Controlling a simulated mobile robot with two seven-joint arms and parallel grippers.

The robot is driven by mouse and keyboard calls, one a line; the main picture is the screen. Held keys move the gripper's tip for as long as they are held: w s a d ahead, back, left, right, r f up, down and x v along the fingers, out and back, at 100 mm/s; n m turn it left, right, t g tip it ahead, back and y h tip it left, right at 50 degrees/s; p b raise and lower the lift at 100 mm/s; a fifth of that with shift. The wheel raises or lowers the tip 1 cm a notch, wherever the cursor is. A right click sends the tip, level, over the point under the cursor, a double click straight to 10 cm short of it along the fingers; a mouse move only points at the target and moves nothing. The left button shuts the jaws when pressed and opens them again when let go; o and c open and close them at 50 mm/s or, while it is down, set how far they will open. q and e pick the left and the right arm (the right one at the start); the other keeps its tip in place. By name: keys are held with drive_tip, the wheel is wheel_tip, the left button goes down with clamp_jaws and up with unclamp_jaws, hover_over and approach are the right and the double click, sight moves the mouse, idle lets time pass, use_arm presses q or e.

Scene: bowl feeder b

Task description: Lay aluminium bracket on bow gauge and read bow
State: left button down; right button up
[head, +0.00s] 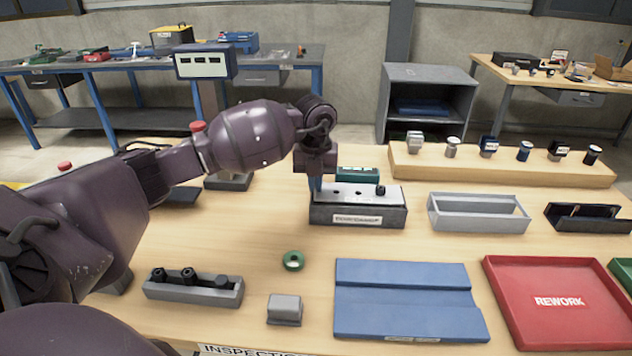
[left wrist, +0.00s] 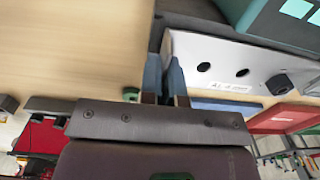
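The aluminium bracket (head: 345,190) is a pale plate with dark holes. It lies along the top of the bow gauge (head: 357,215), a dark block with a white front label and a teal display (head: 357,175) behind it. The bracket's label and holes show in the left wrist view (left wrist: 215,62). My left gripper (head: 315,187) is at the bracket's left end. The display reading is not legible. My right gripper is not in view.
A blue tray (head: 405,276), red rework tray (head: 515,300) and grey open box (head: 478,225) stand front and right. Several stamps stand on a wooden rack (head: 500,168) behind.

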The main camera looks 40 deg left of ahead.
use_arm(q)
drive_tip(key=shift+f, duration=0.55)
drive_tip(key=c, duration=1.3)
unclamp_jaws()
drive_tip(key=shift+c, duration=0.2)
wheel_tip(320, 180, up, 13)
drive_tip(key=p, duration=0.1)
drive_tip(key=shift+r, duration=0.1)
